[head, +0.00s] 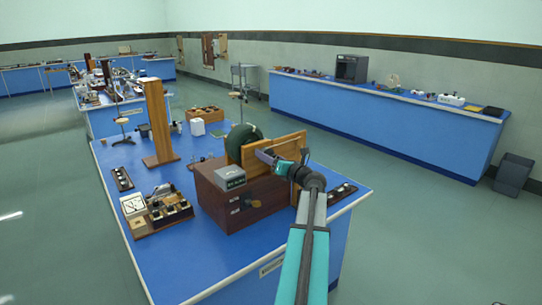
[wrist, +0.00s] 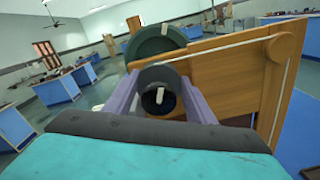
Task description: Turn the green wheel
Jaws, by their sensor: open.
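The dark green wheel (head: 240,137) stands upright on the brown wooden box (head: 222,205), behind a wooden board (head: 285,153). My gripper (head: 263,155) is at the wheel's right, at the board in the head view. In the wrist view my gripper (wrist: 160,82) is open. Its two purplish fingers lie either side of the dark round part (wrist: 160,100), which has a pale mark on it. I cannot tell whether the fingers touch it.
A grey box (head: 230,178) sits on the wooden box. A tall wooden post (head: 158,120) and a small instrument set (head: 168,207) stand on the blue bench (head: 210,278). The wooden board (wrist: 235,75) is close on the right in the wrist view. Floor is clear around the bench.

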